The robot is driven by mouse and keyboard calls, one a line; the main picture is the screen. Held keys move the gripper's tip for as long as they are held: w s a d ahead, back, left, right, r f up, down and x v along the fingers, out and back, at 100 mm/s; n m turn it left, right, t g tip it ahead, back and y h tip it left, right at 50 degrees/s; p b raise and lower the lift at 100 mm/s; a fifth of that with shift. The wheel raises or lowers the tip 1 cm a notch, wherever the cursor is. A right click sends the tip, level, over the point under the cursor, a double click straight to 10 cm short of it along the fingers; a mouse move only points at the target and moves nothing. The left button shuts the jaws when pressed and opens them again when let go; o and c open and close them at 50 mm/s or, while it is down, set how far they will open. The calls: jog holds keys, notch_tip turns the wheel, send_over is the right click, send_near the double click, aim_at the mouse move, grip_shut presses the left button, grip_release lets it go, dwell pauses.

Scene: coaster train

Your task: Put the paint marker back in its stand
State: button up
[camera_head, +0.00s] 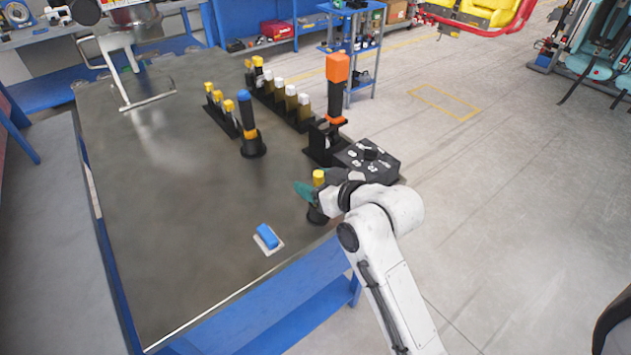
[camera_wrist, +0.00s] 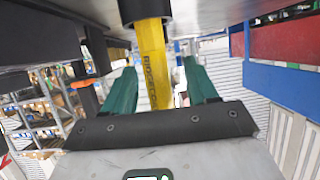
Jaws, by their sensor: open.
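The yellow paint marker (camera_wrist: 153,62) stands between my green fingers in the wrist view, with lettering along its side. Its end meets a dark round holder (camera_wrist: 150,10) at the top of that view, where the tabletop also appears. In the head view the yellow top of the marker (camera_head: 318,177) shows above the black holder (camera_head: 317,215) near the table's right edge. My gripper (camera_wrist: 161,72) is open around the marker, with a gap visible on each side. It also shows in the head view (camera_head: 304,191), where my wrist partly hides the marker and holder.
A blue block on a white pad (camera_head: 268,238) lies towards the front. A blue-topped tool (camera_head: 247,115), an orange-topped tool (camera_head: 336,85) and racks of yellow- and white-topped items (camera_head: 291,101) stand farther back. The table's left and middle are largely clear.

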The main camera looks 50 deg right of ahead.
jog(key=p+v, duration=0.3)
jog(key=v, duration=0.7)
jog(key=shift+s+p, duration=0.3)
jog(key=shift+s, duration=0.1)
jog(key=shift+a, duration=0.1)
jog(key=s+a+f+n+g+y, duration=0.1)
jog(key=s+a+f+g, duration=0.4)
jog(key=f, duration=0.4)
jog(key=s+a+f+n+g+y, duration=0.1)
jog(key=s+a+f+g, duration=0.5)
jog(key=f+g, duration=0.1)
jog(key=shift+f+y, duration=0.4)
jog(key=shift+f, duration=0.5)
jog(key=shift+s, duration=0.1)
